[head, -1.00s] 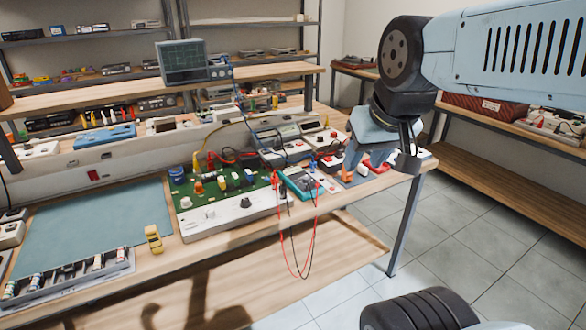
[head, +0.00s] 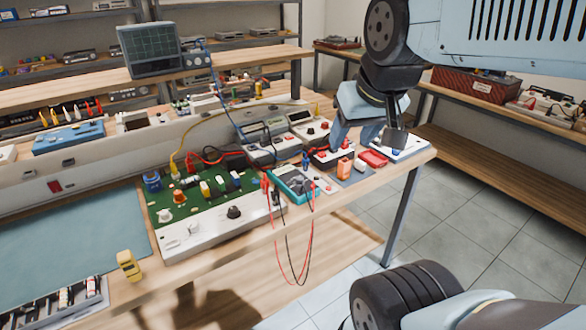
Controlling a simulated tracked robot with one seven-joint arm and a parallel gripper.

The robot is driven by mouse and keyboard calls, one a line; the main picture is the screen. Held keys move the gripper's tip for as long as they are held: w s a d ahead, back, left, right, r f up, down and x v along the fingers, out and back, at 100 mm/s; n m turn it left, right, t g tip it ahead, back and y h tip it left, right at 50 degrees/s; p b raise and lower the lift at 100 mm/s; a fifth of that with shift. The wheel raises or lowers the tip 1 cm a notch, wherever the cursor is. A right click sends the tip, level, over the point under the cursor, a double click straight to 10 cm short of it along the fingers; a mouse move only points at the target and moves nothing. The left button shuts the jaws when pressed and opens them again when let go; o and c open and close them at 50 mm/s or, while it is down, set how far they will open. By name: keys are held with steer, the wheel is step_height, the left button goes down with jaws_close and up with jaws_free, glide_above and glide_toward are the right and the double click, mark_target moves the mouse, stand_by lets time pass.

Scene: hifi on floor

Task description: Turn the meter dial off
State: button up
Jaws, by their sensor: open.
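A teal multimeter (head: 294,184) lies on the workbench near its front edge, with red and black leads looping down over the edge. Its dial is too small to make out clearly. My gripper (head: 367,143) is open, with its two fingers spread and pointing down. It is right of the multimeter and farther back in the picture, over the right end of the bench, apart from the meter. Nothing shows between the fingers.
A green circuit board (head: 185,205) with a white front panel and black knob (head: 235,212) sits left of the meter. An orange block (head: 344,167) and a red item (head: 373,158) lie below my gripper. Bench instruments (head: 268,140) stand behind. Tiled floor (head: 470,200) is open at right.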

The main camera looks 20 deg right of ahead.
steer(key=m+g, duration=0.6)
steer(key=m, duration=1.5)
glide_above(299, 177)
step_height(299, 177, down, 15)
step_height(299, 177, down, 13)
steer(key=shift+s+f, duration=0.1)
steer(key=shift+f, duration=0.05)
jaws_close()
